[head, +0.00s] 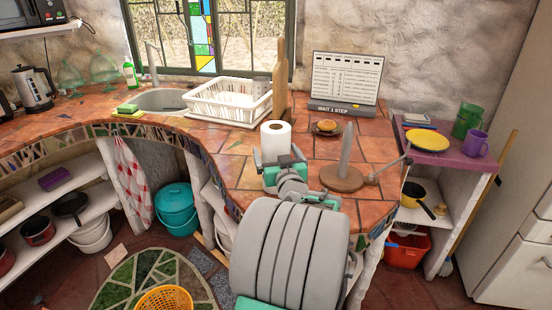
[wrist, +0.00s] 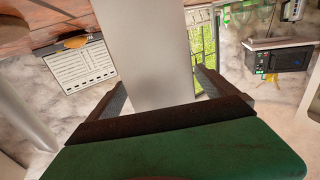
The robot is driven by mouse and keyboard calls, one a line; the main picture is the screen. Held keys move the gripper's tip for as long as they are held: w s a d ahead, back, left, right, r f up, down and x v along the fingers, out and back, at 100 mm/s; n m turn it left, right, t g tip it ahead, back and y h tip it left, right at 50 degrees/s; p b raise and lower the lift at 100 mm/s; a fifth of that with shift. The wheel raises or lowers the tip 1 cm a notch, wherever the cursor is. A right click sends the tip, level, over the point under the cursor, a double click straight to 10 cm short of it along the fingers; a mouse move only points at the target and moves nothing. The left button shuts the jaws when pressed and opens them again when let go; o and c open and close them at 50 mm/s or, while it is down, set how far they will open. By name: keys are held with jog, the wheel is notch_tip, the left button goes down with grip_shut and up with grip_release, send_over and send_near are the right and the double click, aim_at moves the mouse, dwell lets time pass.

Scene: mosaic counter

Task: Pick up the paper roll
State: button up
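The white paper roll (head: 276,141) stands upright on the tiled counter, its lower part hidden behind my gripper in the head view. My gripper (head: 279,160) is at the near side of the roll, with one finger on each side of it. In the wrist view the roll (wrist: 146,55) fills the space between the two fingers of my gripper (wrist: 160,85). The left finger looks close to the roll, and a thin gap shows by the right finger. I see no firm grip on it.
A wooden-based upright holder (head: 344,178) stands close to the right of my gripper. Behind are a small plate with food (head: 326,128), a calendar sign (head: 345,80), a white dish rack (head: 228,101) and a cutting board (head: 280,85). The counter's curved edge (head: 215,165) lies left.

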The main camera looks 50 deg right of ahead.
jog(key=c, duration=1.3)
jog(key=shift+c, duration=0.6)
jog(key=shift+r, duration=0.15)
